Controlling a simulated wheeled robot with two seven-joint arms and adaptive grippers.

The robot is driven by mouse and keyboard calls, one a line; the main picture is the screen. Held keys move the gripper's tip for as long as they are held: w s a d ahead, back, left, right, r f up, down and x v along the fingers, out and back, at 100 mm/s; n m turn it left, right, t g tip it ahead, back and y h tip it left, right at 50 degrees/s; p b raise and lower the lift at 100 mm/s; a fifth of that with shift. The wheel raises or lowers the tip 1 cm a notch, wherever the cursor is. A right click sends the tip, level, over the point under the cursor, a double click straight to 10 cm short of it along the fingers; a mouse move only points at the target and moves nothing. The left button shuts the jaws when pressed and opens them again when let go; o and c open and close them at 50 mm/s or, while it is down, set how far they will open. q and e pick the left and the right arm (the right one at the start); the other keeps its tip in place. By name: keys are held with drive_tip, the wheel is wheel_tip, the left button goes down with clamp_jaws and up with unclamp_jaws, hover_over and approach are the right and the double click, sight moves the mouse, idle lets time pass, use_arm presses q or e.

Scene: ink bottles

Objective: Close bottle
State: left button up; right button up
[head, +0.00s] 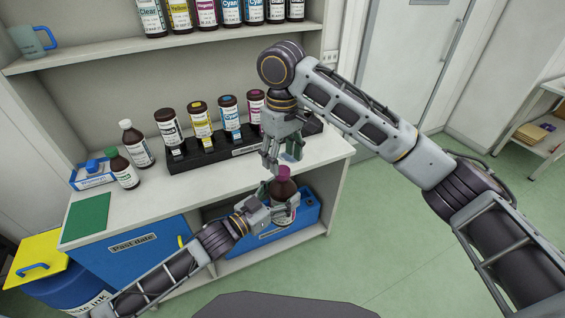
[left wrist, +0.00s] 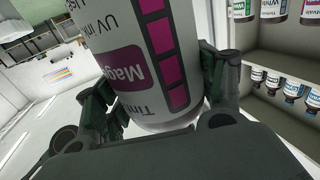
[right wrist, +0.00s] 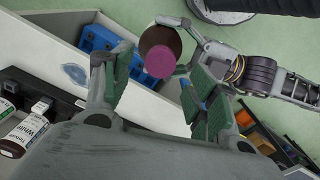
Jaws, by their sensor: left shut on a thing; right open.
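A brown bottle (head: 284,189) with a magenta cap (head: 283,172) stands upright, held above the blue bin at the counter's front. My left gripper (head: 277,210) is shut on this bottle, around its white label. In the left wrist view the label (left wrist: 145,60) of the bottle fills the space between the fingers and reads magenta. My right gripper (head: 279,160) is open and empty just above the cap. In the right wrist view the magenta cap (right wrist: 160,62) shows on the brown bottle top, beyond the open fingers. I cannot tell how tightly the cap sits.
A black rack (head: 200,160) with several ink bottles stands on the counter behind. A green-capped bottle (head: 123,170) and a white-capped bottle (head: 134,144) stand at the left, near a blue box (head: 92,178). A blue bin (head: 305,214) sits below the held bottle.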

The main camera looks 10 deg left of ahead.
wheel_tip(320, 180, up, 8)
idle(0.8)
idle(0.6)
